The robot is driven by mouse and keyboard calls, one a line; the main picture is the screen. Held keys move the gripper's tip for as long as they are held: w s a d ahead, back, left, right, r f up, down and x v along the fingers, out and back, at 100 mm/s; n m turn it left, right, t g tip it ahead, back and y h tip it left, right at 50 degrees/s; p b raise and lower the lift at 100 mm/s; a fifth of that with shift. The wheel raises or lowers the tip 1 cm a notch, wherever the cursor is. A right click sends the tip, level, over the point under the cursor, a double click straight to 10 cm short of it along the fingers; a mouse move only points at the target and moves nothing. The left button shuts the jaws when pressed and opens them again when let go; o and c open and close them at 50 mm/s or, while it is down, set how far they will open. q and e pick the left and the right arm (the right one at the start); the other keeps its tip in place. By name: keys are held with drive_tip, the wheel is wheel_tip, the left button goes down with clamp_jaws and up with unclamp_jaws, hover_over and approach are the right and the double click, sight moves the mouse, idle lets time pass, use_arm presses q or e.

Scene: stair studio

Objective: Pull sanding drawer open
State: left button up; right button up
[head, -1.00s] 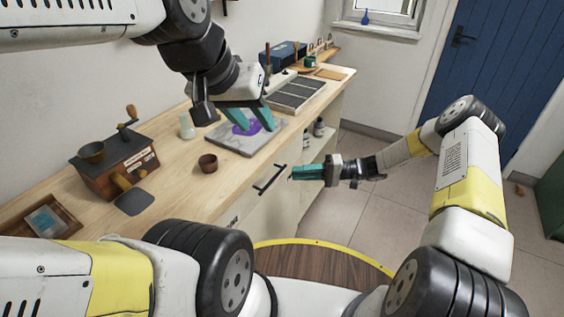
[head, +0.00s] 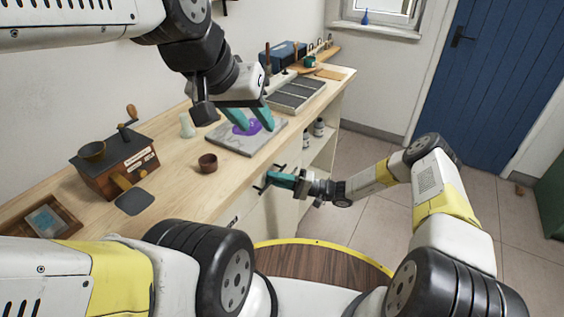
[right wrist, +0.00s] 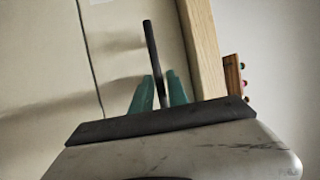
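The dark bar handle (head: 259,188) stands out from the pale drawer front (head: 246,203) under the wooden worktop. In the right wrist view the handle (right wrist: 151,58) runs between the two teal fingertips of my right gripper (right wrist: 160,88). The fingers lie on both sides of the bar with narrow gaps, so it looks open. In the head view my right gripper (head: 272,180) covers the middle of the handle. The drawer looks closed. Its label is too small to read. My left gripper (head: 249,118) is open and empty above a grey slab with a purple patch (head: 246,128).
The worktop (head: 180,170) carries a grinder box (head: 115,165), a small brown cup (head: 208,163), a pale bottle (head: 187,125) and a wooden tray (head: 40,222). Open shelves with jars (head: 319,128) are right of the drawers.

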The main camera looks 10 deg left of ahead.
drive_tip(key=shift+a, duration=0.1)
clamp_jaws()
idle(1.4)
